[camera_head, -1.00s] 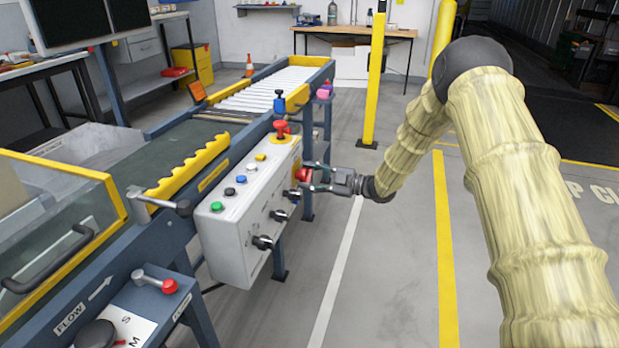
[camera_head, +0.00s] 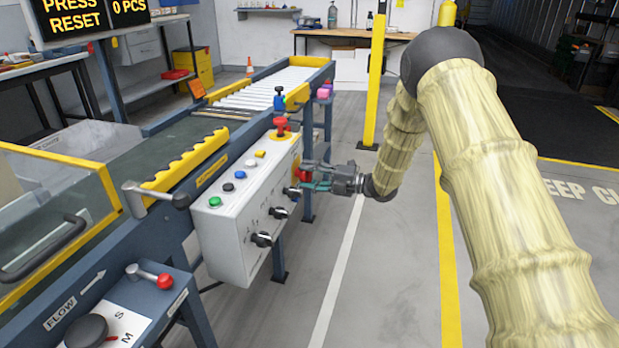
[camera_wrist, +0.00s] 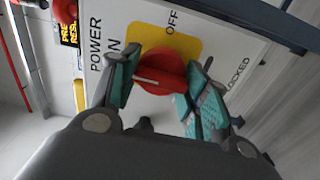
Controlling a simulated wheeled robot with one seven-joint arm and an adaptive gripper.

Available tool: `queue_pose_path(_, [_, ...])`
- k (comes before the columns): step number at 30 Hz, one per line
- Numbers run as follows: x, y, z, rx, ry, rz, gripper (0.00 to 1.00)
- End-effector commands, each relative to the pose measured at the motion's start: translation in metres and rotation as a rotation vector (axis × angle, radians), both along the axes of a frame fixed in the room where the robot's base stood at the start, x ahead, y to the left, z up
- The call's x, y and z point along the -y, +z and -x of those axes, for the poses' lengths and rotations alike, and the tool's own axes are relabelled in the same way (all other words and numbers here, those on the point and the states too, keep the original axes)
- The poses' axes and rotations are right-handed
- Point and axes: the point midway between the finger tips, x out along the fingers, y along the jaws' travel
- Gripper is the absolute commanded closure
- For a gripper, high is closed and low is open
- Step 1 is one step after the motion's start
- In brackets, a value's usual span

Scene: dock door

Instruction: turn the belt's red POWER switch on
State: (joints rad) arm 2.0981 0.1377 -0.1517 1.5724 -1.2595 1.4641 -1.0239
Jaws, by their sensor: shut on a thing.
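The red POWER switch (camera_wrist: 163,70) is a round knob on a yellow plate (camera_wrist: 185,42) with ON and OFF lettering beside it. A pale line on the knob points left in the wrist view, towards the ON side. In the head view, the switch (camera_head: 304,173) is on the end of the white control box (camera_head: 222,238), partly hidden by my fingers. My gripper (camera_wrist: 157,82) is shut on the knob, one teal-padded finger on each side of it.
The box carries a red mushroom button (camera_head: 281,125), coloured push buttons and black knobs. A display (camera_head: 82,18) above the belt reads PRESS RESET and 0 PCS. A yellow post (camera_head: 375,85) stands behind my arm.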

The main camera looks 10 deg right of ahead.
Motion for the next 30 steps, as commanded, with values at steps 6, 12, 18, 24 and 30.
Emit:
queue_pose_path(6, [0.0000,-0.0011,0.0004,0.034,0.000,0.021,0.78])
queue_pose_path(12, [0.0000,-0.0010,0.0005,0.041,0.000,0.025,0.78])
queue_pose_path(18, [-0.0001,-0.0013,0.0007,0.040,0.001,0.024,0.78])
queue_pose_path(24, [-0.0002,-0.0012,0.0005,0.040,0.001,0.024,0.32])
queue_pose_path(30, [-0.0003,-0.0008,0.0003,0.040,0.000,0.024,0.32])
